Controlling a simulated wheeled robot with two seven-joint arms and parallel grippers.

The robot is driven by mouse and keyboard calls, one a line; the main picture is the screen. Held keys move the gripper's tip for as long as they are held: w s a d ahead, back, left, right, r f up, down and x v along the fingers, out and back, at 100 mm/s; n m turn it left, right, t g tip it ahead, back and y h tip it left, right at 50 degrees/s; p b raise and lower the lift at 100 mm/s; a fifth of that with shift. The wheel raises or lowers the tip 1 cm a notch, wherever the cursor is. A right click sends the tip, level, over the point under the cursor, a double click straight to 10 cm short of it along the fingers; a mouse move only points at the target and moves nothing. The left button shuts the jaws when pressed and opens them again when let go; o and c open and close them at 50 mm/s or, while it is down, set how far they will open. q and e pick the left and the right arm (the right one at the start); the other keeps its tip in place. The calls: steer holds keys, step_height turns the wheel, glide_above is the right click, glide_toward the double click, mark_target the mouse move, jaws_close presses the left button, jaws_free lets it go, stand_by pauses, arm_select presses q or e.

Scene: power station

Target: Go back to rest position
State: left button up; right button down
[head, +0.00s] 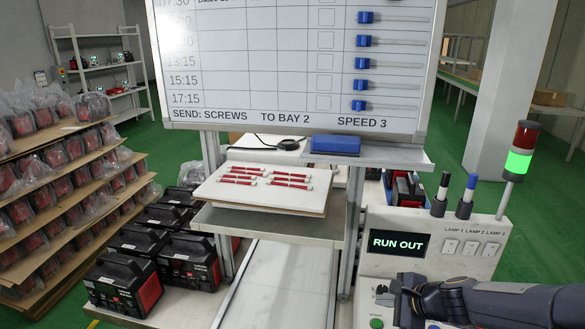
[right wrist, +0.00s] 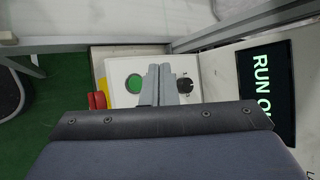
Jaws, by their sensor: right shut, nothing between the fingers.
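My right gripper (head: 384,292) comes in from the lower right in the head view. It is shut and empty, over the front of the control panel (head: 387,258) with the lit RUN OUT display (head: 398,243). In the right wrist view its closed fingers (right wrist: 160,74) lie between a green button (right wrist: 135,83) and a black knob (right wrist: 184,85); I cannot tell whether they touch the panel. A red control (right wrist: 97,100) is partly visible left of them. My left gripper is not in view.
Two markers stand upright on the panel, beside a signal lamp (head: 520,150) lit green. Black-and-red units (head: 125,281) stand at left.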

steer(key=s+a+r+n+g+y, duration=0.1)
steer(key=s+a+r+n, duration=0.3)
steer(key=s, duration=0.3)
steer(key=s+a+r+n+y, duration=0.1)
steer(key=s+r+n, duration=0.4)
steer(key=s+n, duration=0.1)
steer(key=s+f+n+g+h, duration=0.1)
steer(key=s+f+n+h, duration=0.1)
steer(key=s+n, duration=0.6)
steer(key=shift+s+d+f+g+h, duration=0.3)
steer(key=shift+s+h, duration=0.1)
steer(key=shift+s, duration=2.65)
